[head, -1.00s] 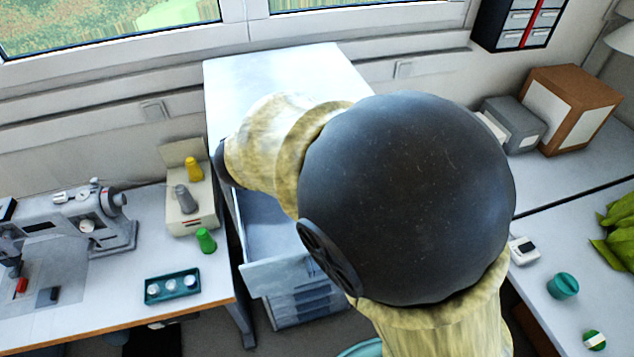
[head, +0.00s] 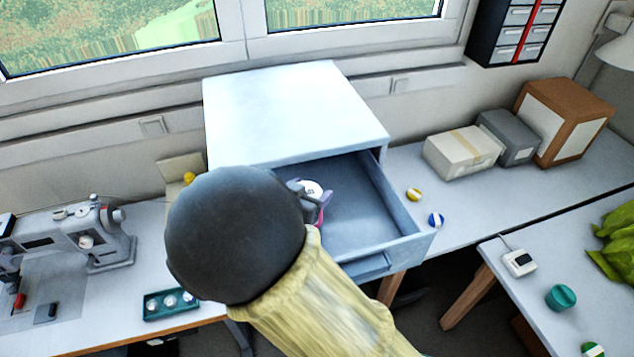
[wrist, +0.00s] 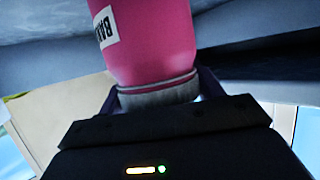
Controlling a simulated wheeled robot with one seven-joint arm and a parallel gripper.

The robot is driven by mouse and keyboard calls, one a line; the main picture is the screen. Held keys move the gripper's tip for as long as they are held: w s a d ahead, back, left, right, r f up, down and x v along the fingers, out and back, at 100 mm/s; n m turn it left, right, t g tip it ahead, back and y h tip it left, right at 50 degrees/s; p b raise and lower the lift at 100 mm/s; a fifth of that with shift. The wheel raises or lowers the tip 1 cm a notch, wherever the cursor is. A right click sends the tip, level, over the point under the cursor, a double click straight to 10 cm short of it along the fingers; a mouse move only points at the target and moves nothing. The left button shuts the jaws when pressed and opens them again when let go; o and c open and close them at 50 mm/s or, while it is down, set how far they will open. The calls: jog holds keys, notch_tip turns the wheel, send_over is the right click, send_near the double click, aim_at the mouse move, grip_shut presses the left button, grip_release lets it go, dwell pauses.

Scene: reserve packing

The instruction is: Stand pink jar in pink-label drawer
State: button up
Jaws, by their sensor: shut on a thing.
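The pink jar (wrist: 155,40) fills the top of the wrist view, with a white label partly in view and a grey band at the gripper end. My gripper (wrist: 160,95) is shut on it at that band. In the head view a sliver of the pink jar (head: 322,214) shows beside my gripper (head: 308,195), over the left part of an open drawer (head: 408,246). I cannot tell whether the jar touches the drawer floor. My dark round arm joint hides the drawer's left side. No pink label shows on the drawer front.
The drawer belongs to a white cabinet (head: 285,110). On the right counter are a yellow-topped item (head: 414,194), a blue-topped item (head: 436,220) and a white box (head: 463,152). A sewing machine (head: 85,232) and teal tray (head: 170,303) stand left.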

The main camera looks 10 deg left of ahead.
jog(key=shift+w+d+r+p, duration=0.1)
jog(key=shift+w+d+p, duration=0.05)
jog(key=shift+w+p, duration=0.3)
jog(key=x, duration=0.1)
jog(key=p+x, duration=0.2)
jog(key=shift+w+r, duration=0.2)
jog(key=shift+w, duration=0.05)
jog(key=shift+f, duration=0.25)
jog(key=shift+s, duration=0.15)
jog(key=shift+f, duration=0.15)
jog(key=shift+f, duration=0.15)
jog(key=o, duration=1.3)
